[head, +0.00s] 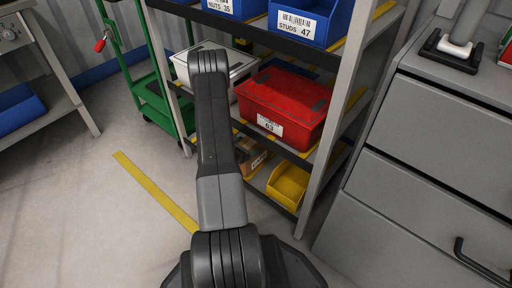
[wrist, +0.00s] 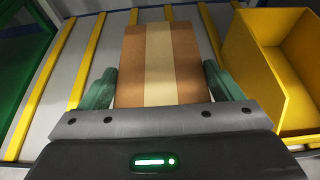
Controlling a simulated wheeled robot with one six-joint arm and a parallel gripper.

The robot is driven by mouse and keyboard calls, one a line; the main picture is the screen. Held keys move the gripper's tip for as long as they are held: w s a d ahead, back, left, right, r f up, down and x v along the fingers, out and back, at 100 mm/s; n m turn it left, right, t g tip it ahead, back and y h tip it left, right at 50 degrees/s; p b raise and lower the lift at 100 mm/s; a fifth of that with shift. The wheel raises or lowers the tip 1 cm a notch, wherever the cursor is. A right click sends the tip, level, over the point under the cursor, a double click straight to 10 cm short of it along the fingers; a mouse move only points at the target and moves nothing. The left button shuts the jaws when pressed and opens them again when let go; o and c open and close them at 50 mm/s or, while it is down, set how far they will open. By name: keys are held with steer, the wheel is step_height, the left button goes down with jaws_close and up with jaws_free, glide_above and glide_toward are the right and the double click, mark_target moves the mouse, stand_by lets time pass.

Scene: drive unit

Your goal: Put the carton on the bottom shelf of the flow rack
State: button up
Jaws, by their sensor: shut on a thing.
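The carton (wrist: 160,65) is brown with a paler tape band down its middle. In the wrist view it sits between the green fingers of my gripper (wrist: 160,90), which is shut on it. The flow rack's bottom shelf (wrist: 88,62), grey with yellow strips, lies beneath and beyond the carton. I cannot tell whether the carton touches the shelf. In the head view the carton (head: 253,160) shows only partly at the bottom level, beside my arm, which hides the gripper.
A yellow bin (wrist: 265,70) stands close to the right of the carton; it also shows in the head view (head: 288,185). A red bin (head: 285,105) and a pale grey bin (head: 238,62) sit on the shelf above. A green cart (head: 150,95) stands left of the rack.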

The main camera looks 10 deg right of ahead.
mark_target(256, 143)
steer(key=w+d, duration=0.1)
steer(key=d, duration=0.1)
steer(key=w+d+b, duration=0.1)
steer(key=w+d, duration=0.1)
steer(key=shift+w+d, duration=0.3)
steer(key=shift+f, duration=0.1)
steer(key=shift+f+b, duration=1.1)
steer(key=shift+f, duration=0.5)
steer(key=shift+f, duration=0.2)
steer(key=o, duration=1.8)
steer(key=shift+a+r, duration=0.1)
steer(key=shift+r, duration=0.15)
steer(key=p+v, duration=0.3)
steer(key=v, duration=0.8)
steer(key=shift+s+a+r+p, duration=0.2)
steer(key=shift+s+p, duration=0.1)
steer(key=shift+p, duration=0.1)
